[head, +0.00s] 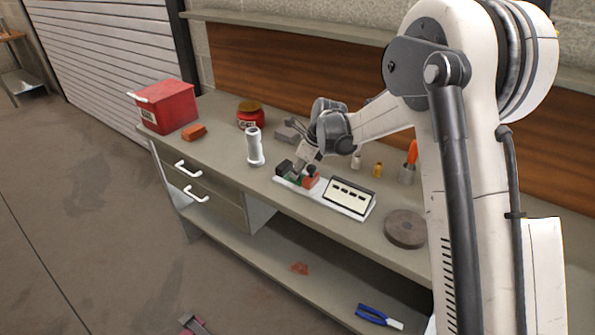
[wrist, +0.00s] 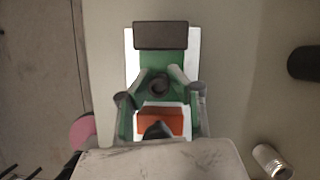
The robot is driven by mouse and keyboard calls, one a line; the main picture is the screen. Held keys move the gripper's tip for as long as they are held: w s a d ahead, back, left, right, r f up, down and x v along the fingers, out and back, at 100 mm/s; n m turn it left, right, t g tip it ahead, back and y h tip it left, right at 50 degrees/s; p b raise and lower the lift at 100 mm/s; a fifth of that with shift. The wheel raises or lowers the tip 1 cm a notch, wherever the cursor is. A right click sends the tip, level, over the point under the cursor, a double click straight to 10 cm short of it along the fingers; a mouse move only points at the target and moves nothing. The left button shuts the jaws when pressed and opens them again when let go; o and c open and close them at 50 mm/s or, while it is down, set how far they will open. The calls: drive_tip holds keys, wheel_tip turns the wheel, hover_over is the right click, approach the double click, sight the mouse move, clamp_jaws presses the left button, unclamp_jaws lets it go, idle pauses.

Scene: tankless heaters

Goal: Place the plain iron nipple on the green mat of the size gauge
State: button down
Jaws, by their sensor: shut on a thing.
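The size gauge is a white base (head: 361,213) on the workbench, with a tilted marked panel (head: 349,196) at its right end. Its green mat (head: 291,178) lies between a black block (head: 284,167) and a red block (head: 310,182). In the wrist view the green mat (wrist: 178,65) runs under my gripper (wrist: 161,81). My gripper is shut on a dark round piece, seen end-on as a ring, the iron nipple (wrist: 160,84). The nipple is over the mat; I cannot tell whether it touches. In the head view my gripper (head: 298,171) largely hides it.
A white flanged cylinder (head: 254,147) stands left of the gauge. A brown disc (head: 405,229) lies to its right. Small bottles (head: 377,171) and a tool cup (head: 406,175) stand behind. A red box (head: 166,108) is at the bench's left end. The bench front is mostly clear.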

drive_tip(key=shift+f, duration=0.15)
drive_tip(key=c, duration=1.6)
unclamp_jaws()
